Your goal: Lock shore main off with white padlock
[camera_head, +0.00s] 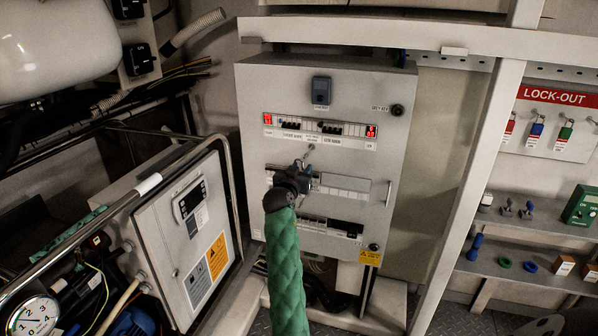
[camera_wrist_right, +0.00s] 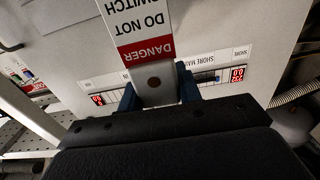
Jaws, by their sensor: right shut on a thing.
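My right gripper (camera_head: 298,170) is in front of the grey breaker cabinet (camera_head: 255,95), below its upper breaker row (camera_head: 312,128). In the head view, a small pale item (camera_head: 311,150) sits under the upper row, too small to identify. My left gripper is not in view.
A red-headed lock-out board (camera_head: 545,145) with several coloured padlocks hangs at the right, above shelves (camera_head: 525,230) of small parts. A pale frame post (camera_head: 480,150) separates it from the cabinet. A smaller cabinet (camera_head: 180,255) and rails crowd the left.

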